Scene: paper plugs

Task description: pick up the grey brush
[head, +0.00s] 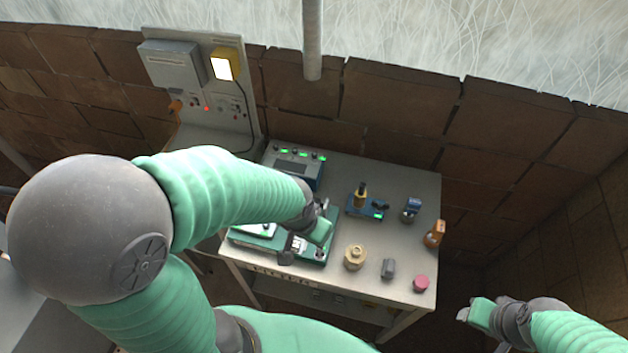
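A small grey, roughly cylindrical piece (388,268) stands near the front edge of the table, between a tan round piece and a pink one. It may be the grey brush, but its shape is too small to be sure. My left gripper (292,246) is over the green device at the table's left side, to the left of the grey piece and apart from it. Its fingers are partly hidden and blend with the device. My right gripper (466,313) hangs off the table's front right corner, with its fingers too small to judge.
The table (330,273) also bears a tan round piece (355,257), a pink cylinder (420,283), an orange piece (435,234), a blue-topped piece (411,208), a blue stand (365,208) and a blue box with green lights (298,163). A control panel (190,75) stands behind left.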

